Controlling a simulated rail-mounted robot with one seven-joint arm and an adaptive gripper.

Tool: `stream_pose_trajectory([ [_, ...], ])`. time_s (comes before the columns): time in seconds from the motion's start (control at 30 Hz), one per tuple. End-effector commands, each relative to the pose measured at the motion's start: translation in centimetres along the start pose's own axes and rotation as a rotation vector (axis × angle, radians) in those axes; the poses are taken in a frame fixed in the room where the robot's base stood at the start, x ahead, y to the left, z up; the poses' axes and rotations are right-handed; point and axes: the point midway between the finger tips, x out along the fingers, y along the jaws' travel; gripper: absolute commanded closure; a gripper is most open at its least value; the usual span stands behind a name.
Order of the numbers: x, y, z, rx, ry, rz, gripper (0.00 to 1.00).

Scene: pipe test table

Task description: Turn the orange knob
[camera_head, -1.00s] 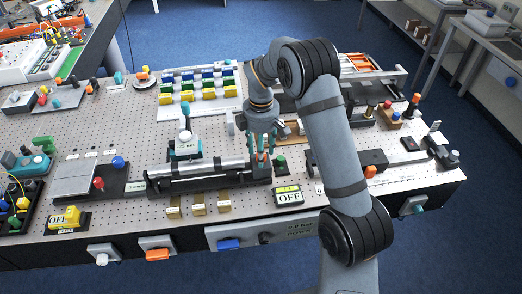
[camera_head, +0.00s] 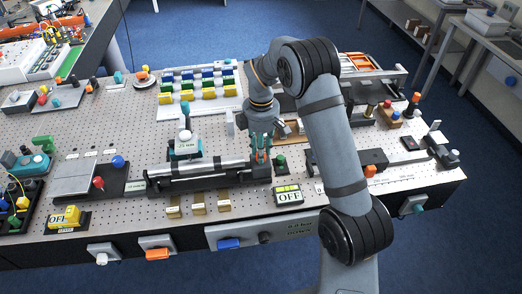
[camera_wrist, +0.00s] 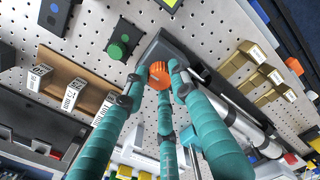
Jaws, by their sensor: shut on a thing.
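The orange knob (camera_wrist: 160,76) shows in the wrist view between my teal fingertips, at the end of a dark block with a pipe fixture. My gripper (camera_wrist: 163,72) is shut on it, with the fingers around its sides. In the head view my gripper (camera_head: 261,155) points down at the right end of the black pipe fixture (camera_head: 205,177). There the fingers mostly hide the knob.
A green button (camera_head: 281,160) stands close right of my gripper, and an OFF display (camera_head: 289,196) is in front. Labelled blocks (camera_wrist: 73,92) on a wooden rack are near the fingers.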

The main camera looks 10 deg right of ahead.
Motion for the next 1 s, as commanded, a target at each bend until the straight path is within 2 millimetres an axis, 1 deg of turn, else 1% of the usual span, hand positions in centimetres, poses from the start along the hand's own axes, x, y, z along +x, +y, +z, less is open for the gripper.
stream_pose_trajectory([
  [0.27,0.09,-0.02,-0.15,0.041,0.001,0.0,1.0],
  [0.47,0.2,0.02,-0.17,0.152,0.002,0.001,1.0],
  [1.0,0.22,0.11,-0.16,0.65,0.003,0.002,1.0],
])
